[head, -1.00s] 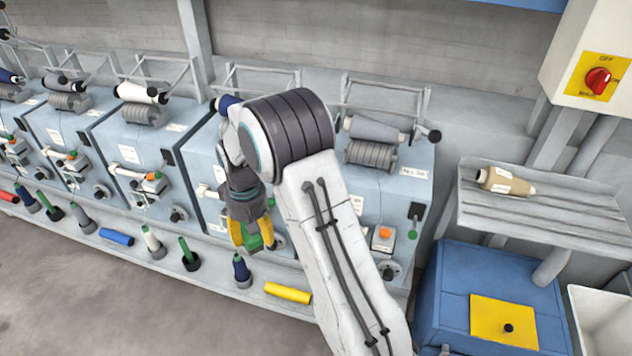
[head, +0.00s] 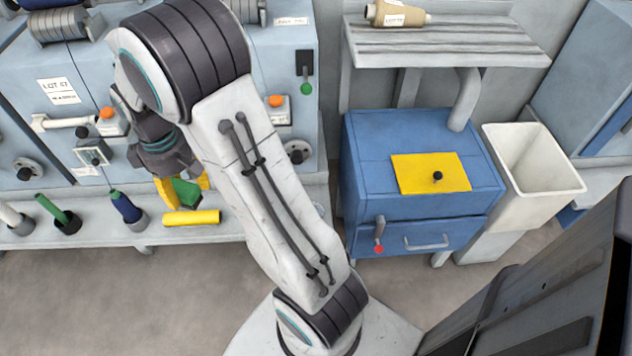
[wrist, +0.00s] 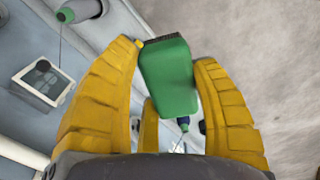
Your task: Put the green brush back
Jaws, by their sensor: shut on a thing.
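The green brush (head: 186,192) is held between the yellow fingers of my gripper (head: 181,190) in the head view. In the wrist view the green brush (wrist: 168,78) shows its block-shaped body, with dark bristles along its top edge. The yellow fingers of my gripper (wrist: 172,95) stand on both sides of it and are shut on it. In the head view the gripper hangs in front of the spinning machine, just above the ledge with the yellow tube. Part of the brush is hidden by the fingers.
The ledge (head: 95,232) carries a yellow tube (head: 192,217), a navy bobbin (head: 127,207) and a green bobbin (head: 52,208). A blue cabinet (head: 370,165) with a yellow plate (head: 415,172) stands right. Beyond it is a white bin (head: 525,160); above is a shelf (head: 440,40) with a beige cone (head: 397,14).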

